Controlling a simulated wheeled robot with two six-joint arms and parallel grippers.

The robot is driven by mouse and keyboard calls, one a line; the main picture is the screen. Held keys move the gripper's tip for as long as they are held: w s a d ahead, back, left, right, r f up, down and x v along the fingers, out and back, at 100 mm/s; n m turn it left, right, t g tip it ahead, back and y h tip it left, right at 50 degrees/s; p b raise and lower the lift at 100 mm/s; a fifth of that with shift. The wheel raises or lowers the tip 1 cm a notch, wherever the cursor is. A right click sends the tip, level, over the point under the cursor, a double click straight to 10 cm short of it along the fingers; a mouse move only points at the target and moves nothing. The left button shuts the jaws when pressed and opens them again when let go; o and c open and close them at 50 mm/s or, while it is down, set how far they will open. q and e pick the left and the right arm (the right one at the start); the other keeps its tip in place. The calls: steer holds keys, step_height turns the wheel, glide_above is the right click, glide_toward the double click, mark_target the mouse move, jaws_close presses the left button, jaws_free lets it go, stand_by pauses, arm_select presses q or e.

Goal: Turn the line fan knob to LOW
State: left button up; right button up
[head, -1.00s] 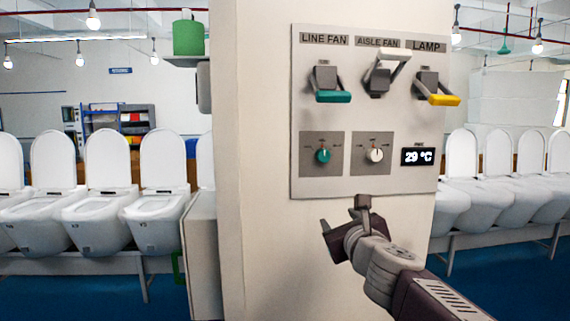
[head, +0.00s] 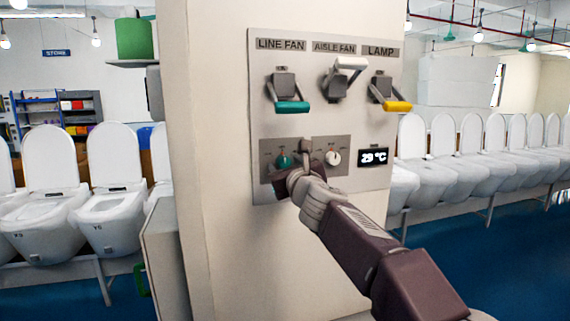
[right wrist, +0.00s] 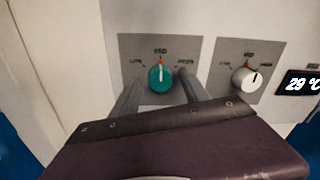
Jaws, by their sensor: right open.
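The line fan knob is a teal dial (head: 284,161) on a grey plate, low on the wall panel under the LINE FAN label (head: 281,44). It also shows in the right wrist view as a teal knob (right wrist: 161,78), its red-orange mark pointing up toward MID. LOW appears at its left, though the print is blurred. My right gripper (head: 289,164) is at the knob plate. In the right wrist view its two open fingers (right wrist: 160,95) point at the plate, one on each side of the knob, with no visible grip. My left gripper is not in view.
A white aisle fan knob (head: 333,157) is close to the right of the teal one. Above are a teal lever (head: 292,107), a white lever (head: 351,63) and a yellow lever (head: 397,106). A temperature display (head: 374,156) is at the right. Toilets line both sides.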

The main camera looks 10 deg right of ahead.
steer(key=shift+s+d+r, duration=0.1)
steer(key=shift+s+d, duration=0.05)
steer(key=shift+d, duration=0.2)
steer(key=shift+a, duration=0.15)
steer(key=shift+w+a, duration=0.2)
steer(key=c, duration=0.3)
steer(key=shift+w+a, duration=0.1)
steer(key=shift+a, duration=0.05)
steer(key=c, duration=0.5)
jaws_close()
steer(key=shift+d, duration=0.25)
